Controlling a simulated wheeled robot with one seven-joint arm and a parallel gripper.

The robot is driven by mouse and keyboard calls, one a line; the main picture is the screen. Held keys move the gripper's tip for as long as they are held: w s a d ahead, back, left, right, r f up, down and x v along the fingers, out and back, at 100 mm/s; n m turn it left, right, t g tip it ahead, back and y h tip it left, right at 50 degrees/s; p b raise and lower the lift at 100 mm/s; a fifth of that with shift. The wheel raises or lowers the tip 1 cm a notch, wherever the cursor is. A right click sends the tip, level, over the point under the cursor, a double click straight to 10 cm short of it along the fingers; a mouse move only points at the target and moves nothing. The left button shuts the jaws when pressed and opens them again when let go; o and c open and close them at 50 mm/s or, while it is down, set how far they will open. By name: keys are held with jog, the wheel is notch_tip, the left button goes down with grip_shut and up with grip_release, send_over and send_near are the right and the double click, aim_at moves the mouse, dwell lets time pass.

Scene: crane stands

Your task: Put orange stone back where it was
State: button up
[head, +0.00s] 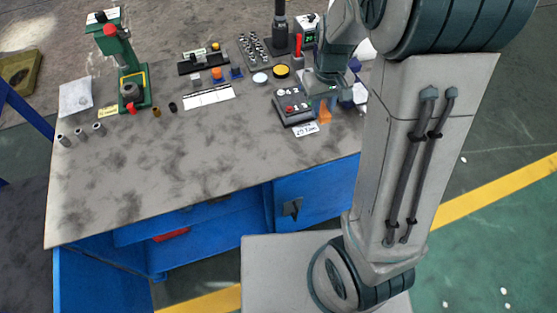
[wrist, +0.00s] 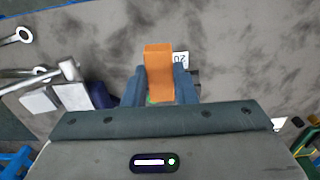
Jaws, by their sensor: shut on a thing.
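The orange stone (wrist: 158,66) is a long orange block held between the blue fingers of my gripper (wrist: 160,88) in the wrist view. In the head view its lower end (head: 325,115) shows below my gripper (head: 322,101), at the right part of the grey workbench (head: 185,195). My gripper is shut on it. The stone appears just right of the dark control box with a red knob (head: 291,108). I cannot tell whether its lower end touches the bench. My arm hides part of the bench's right side.
A green press (head: 125,62) stands at the back left. A black stand (head: 205,60), a small orange piece (head: 217,74), a white strip (head: 208,96) and a yellow-topped round (head: 281,71) sit at the back. Metal cylinders (head: 81,134) stand left. The bench's front is clear.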

jog(key=shift+s+a+f, duration=0.25)
jog(key=shift+a+f, duration=0.05)
send_over(279, 154)
notch_tip(279, 154, down, 7)
jog(key=shift+w+r, duration=0.1)
jog(key=shift+r, duration=0.1)
jog(key=shift+f, duration=2)
jog(key=shift+f+b, duration=0.15)
jog(key=shift+b, duration=0.25)
jog(key=o, duration=1)
jog(key=shift+c, duration=0.2)
